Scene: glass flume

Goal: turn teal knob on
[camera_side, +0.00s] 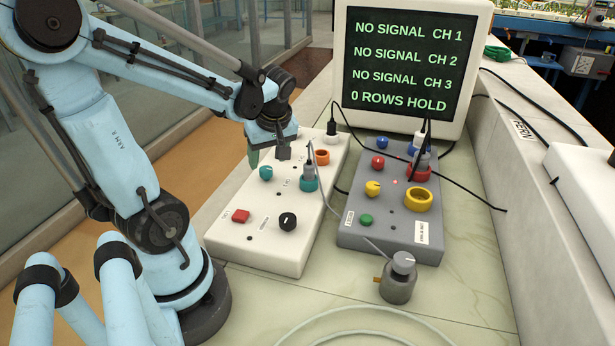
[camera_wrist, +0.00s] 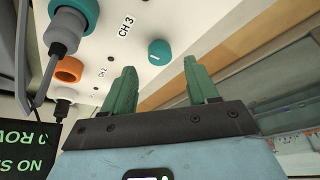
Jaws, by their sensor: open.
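The teal knob (camera_side: 266,173) is a small round knob on the white panel box (camera_side: 257,249), left of a teal ring socket (camera_side: 308,183) with a plug in it. My gripper (camera_side: 268,156) hangs just behind the knob in the side view, above the box's far left edge. In the wrist view, the teal knob (camera_wrist: 160,52) lies beyond and between the two green fingertips (camera_wrist: 161,73), not touched. The fingers are spread and nothing is between them. The knob's pointer mark is too small to read surely.
The white box also has a red button (camera_side: 236,216), a black knob (camera_side: 288,221) and an orange socket (camera_side: 321,157). A grey box (camera_side: 391,245) with coloured knobs and plugs stands right. A screen (camera_side: 408,65) reads "NO SIGNAL". Cables and a grey canister (camera_side: 398,278) lie nearby.

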